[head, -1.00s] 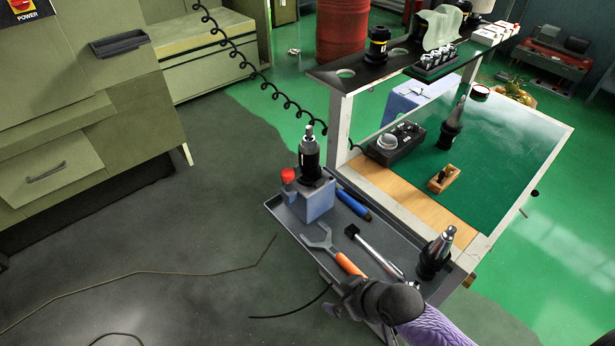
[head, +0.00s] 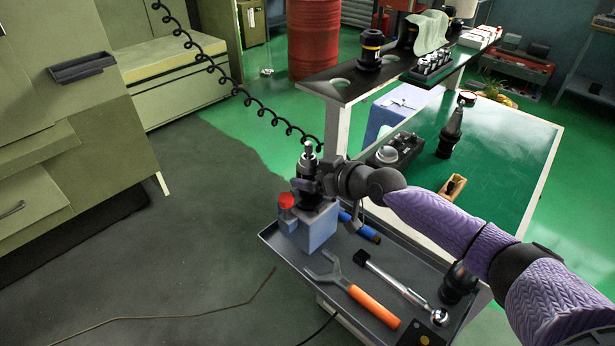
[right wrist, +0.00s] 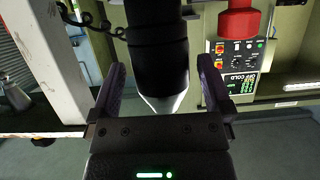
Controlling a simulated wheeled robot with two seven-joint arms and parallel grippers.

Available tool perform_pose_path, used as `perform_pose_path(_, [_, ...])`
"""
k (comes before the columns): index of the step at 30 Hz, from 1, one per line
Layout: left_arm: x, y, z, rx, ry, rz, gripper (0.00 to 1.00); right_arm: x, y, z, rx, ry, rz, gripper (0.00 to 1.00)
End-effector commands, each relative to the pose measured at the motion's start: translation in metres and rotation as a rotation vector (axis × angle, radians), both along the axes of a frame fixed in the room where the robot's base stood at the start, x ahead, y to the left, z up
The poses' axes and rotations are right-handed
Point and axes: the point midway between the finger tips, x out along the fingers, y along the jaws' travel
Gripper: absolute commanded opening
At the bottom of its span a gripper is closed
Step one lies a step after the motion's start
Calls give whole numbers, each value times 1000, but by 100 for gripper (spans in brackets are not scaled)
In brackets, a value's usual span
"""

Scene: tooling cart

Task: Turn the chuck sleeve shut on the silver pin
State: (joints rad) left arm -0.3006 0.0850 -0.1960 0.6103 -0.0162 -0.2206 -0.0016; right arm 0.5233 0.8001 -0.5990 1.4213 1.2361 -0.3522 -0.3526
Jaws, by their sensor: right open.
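The chuck (head: 306,168) stands upright in a grey-blue block on the cart's tray, with the silver pin (head: 308,149) sticking up from its top. My right gripper (head: 315,184) is at the chuck from the right side, and its fingers partly hide the sleeve. In the right wrist view, the dark chuck body (right wrist: 156,50) stands between the two spread fingers, with visible gaps on both sides. A pale cone-shaped end (right wrist: 164,104) shows near the palm. My left gripper is not in view.
The block (head: 314,231) carries a red knob (head: 286,200) close left of the chuck. An orange-handled spanner (head: 352,290), a torque wrench (head: 400,288) and a blue-handled tool (head: 358,225) lie in the tray. A black shelf (head: 345,88) rises behind, beside a green mat (head: 505,150).

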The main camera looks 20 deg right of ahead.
Motion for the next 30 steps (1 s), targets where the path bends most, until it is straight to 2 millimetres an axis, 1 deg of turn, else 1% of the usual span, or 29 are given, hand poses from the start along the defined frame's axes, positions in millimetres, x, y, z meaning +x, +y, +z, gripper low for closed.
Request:
perform_pose_path(1, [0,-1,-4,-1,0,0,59,5,2,-4,1,-1,0,100])
perform_pose_path(4, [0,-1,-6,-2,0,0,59,11,5,-6,0,0,1,100])
perform_pose_path(12, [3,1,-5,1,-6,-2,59,12,6,-6,-1,1,1,100])
perform_pose_path(14, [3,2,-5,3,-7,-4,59,12,6,-5,-1,1,1,87])
perform_pose_path(15, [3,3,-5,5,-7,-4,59,12,6,-6,-1,1,1,79])
perform_pose_path(20, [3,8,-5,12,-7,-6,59,12,6,-6,-1,1,1,45])
perform_pose_path(21, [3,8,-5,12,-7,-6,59,12,6,-6,-1,1,1,36])
perform_pose_path(23, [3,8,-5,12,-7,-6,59,12,6,-6,-1,1,1,24])
perform_pose_path(24, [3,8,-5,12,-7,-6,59,12,6,-6,-1,2,1,15])
perform_pose_path(25, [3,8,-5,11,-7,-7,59,12,6,-6,-1,2,1,13])
perform_pose_path(28, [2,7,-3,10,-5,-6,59,12,6,-5,-1,2,-2,13])
perform_pose_path(30, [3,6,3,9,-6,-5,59,12,6,-3,1,3,-12,13])
